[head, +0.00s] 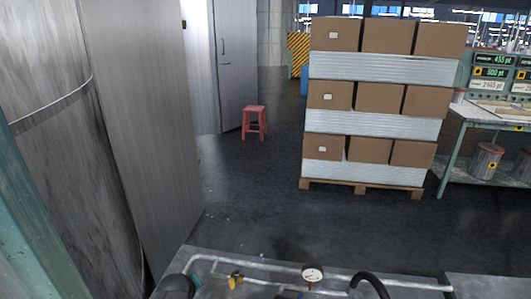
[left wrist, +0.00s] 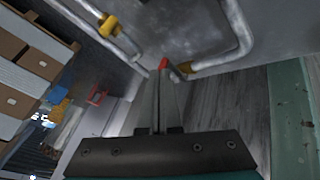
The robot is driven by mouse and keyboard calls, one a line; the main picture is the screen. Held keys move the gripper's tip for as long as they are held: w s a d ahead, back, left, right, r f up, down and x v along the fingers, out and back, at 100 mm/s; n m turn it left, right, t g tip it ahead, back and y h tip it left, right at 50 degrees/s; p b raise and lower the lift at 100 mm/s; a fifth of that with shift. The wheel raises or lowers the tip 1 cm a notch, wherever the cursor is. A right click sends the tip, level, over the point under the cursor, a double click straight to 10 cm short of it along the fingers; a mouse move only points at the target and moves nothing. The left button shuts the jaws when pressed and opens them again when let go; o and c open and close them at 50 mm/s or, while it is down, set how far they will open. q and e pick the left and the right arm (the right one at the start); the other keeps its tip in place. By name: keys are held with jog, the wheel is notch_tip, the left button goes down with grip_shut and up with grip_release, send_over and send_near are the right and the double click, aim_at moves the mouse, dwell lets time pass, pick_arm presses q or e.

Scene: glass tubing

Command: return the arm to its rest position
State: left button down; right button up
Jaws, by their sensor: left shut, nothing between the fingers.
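My left gripper (left wrist: 160,78) shows in the left wrist view with its two fingers together, shut and empty. Its tips point towards a grey surface with pipes. A small red part (left wrist: 163,64) appears at the fingertips; I cannot tell whether they touch it. Neither gripper can be made out in the head view.
White pipes (head: 410,285) with a gauge (head: 312,274) and a yellow valve (head: 235,281) run along the bottom of the head view. Tall grey panels (head: 140,110) stand close on the left. Stacked boxes (head: 380,98), a red stool (head: 254,121) and a workbench (head: 495,112) stand beyond open floor.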

pick_arm(q)
jog(key=s+r+m+g, duration=0.2)
jog(key=s+m, duration=0.3)
jog(key=s, duration=0.9)
jog(key=s+d+r+m, duration=0.2)
jog(key=s+r, duration=0.1)
jog(key=s, duration=0.3)
jog(key=s+d+r+m+g+h, duration=0.1)
jog(key=s+d+r+m, duration=0.1)
jog(key=s+r, duration=0.35)
jog(key=s+d+r+m, duration=0.2)
jog(key=s+d, duration=0.1)
jog(key=s, duration=0.5)
notch_tip(320, 180, down, 26)
jog(key=s+r+g+b, duration=0.1)
jog(key=s+g+b, duration=0.1)
jog(key=b, duration=0.1)
jog(key=s+a+f+g+b, duration=0.1)
jog(key=s+a+f+b, duration=0.1)
jog(key=s+f, duration=1.3)
jog(key=shift+a+f+m+b, duration=0.3)
jog(key=shift+a+f, duration=0.25)
jog(key=shift+f, duration=0.35)
jog(key=shift+s, duration=0.1)
